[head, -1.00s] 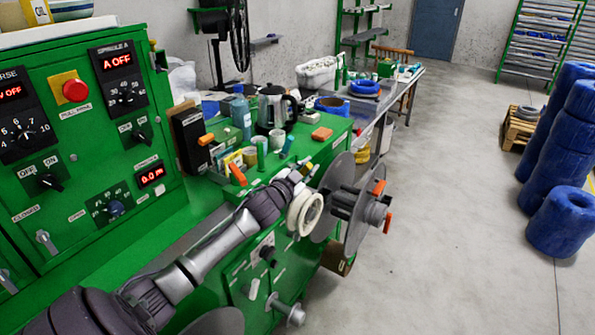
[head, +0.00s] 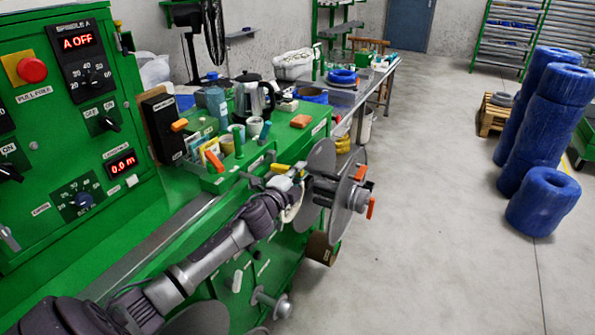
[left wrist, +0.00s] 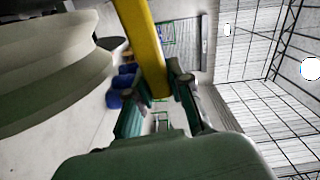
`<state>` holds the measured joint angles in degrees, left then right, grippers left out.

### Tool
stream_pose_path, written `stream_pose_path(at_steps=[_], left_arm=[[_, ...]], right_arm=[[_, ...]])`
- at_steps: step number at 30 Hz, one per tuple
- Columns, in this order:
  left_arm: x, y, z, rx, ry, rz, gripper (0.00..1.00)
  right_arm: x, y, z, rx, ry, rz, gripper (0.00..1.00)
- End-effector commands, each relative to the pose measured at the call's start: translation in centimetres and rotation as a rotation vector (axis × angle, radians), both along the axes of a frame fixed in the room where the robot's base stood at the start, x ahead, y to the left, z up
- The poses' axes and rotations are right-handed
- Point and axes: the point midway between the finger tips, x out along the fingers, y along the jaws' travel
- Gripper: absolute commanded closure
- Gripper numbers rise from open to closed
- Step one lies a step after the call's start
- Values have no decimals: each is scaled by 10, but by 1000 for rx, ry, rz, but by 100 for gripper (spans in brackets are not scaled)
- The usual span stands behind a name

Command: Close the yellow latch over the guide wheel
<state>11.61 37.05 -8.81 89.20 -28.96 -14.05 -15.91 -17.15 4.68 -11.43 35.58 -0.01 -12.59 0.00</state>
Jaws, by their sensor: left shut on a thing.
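The yellow latch (left wrist: 146,45) shows in the left wrist view as a bar running down from the top edge. Its lower end is between the two fingers of my left gripper (left wrist: 160,94), which is shut on it. In the head view my left gripper (head: 288,184) is at the front of the green machine, just above the cream guide wheel (head: 293,207). The gripper and wrist hide part of the wheel and most of the latch. The cream wheel's rim (left wrist: 45,65) is large at the left of the wrist view. My right gripper is not in view.
A grey spool (head: 342,208) with orange handles (head: 370,207) is just right of the gripper. A kettle (head: 253,98), a bottle (head: 215,103) and small tools stand on the machine top behind. Open floor (head: 430,180) lies right, before blue coils (head: 543,202).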

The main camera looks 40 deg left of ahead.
Motion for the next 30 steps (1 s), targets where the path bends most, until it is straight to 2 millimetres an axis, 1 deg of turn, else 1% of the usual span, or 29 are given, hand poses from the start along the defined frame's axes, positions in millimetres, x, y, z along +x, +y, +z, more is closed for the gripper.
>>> stream_pose_path(at_steps=[1,10,26,27,29,30], left_arm=[[0,0,-5,26,5,1,100],[0,0,-12,129,16,1,100],[0,0,-14,154,20,1,100],[0,0,-14,154,20,1,74],[0,0,-14,153,20,1,64],[0,0,-14,152,20,1,57]], right_arm=[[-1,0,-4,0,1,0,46],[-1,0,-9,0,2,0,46],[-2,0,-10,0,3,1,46],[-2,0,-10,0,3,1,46],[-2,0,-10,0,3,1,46],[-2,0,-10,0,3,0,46]])
